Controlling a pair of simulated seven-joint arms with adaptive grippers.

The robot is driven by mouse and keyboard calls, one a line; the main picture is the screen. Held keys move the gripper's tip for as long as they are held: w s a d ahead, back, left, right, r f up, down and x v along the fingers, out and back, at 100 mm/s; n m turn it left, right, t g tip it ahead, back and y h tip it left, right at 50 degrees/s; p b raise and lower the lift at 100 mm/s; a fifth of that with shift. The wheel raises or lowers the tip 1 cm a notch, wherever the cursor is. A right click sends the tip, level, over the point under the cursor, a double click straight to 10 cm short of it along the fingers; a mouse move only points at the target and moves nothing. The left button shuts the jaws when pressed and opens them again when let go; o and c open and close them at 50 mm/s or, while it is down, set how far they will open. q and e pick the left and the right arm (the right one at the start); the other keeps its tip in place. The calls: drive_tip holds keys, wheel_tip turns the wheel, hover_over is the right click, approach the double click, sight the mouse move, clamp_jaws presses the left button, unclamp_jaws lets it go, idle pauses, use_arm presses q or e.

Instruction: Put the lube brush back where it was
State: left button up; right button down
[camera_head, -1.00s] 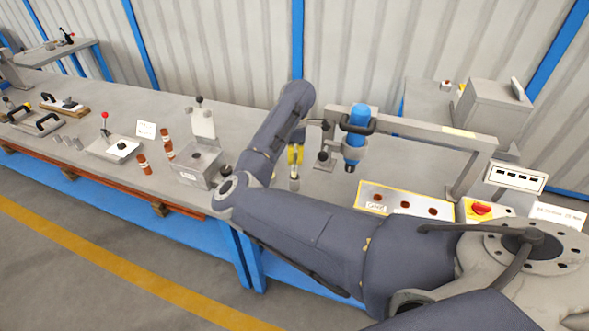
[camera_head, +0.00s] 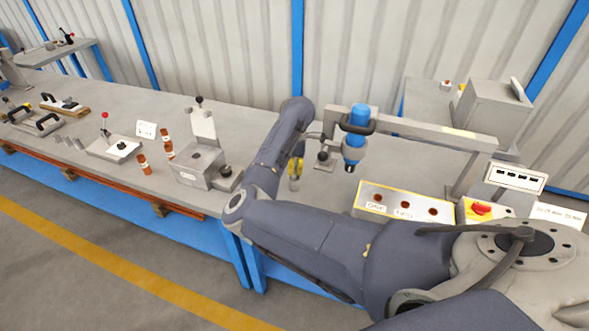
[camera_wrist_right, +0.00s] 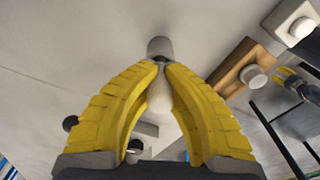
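In the head view my right gripper (camera_head: 295,178) hangs over the bench between the grey clamp fixture and the blue driver, partly hidden by my own arm. In the right wrist view its yellow fingers (camera_wrist_right: 162,66) close together at the tips around a slim pale object with a grey cylindrical end (camera_wrist_right: 160,46), which I take for the lube brush. A whitish rounded part shows between the fingers. The brush's resting place cannot be made out.
A blue driver (camera_head: 355,138) hangs from a grey arm just right of the gripper. A button box (camera_head: 403,203) stands in front of it. The clamp fixture (camera_head: 200,168) and two red-brown cylinders (camera_head: 143,164) stand to the left. A wooden block (camera_wrist_right: 233,76) shows in the wrist view.

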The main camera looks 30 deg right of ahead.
drive_tip(key=c, duration=1.6)
unclamp_jaws()
wheel_tip(320, 180, up, 12)
drive_tip(key=shift+s+d+r, duration=0.1)
drive_tip(key=shift+d, duration=0.05)
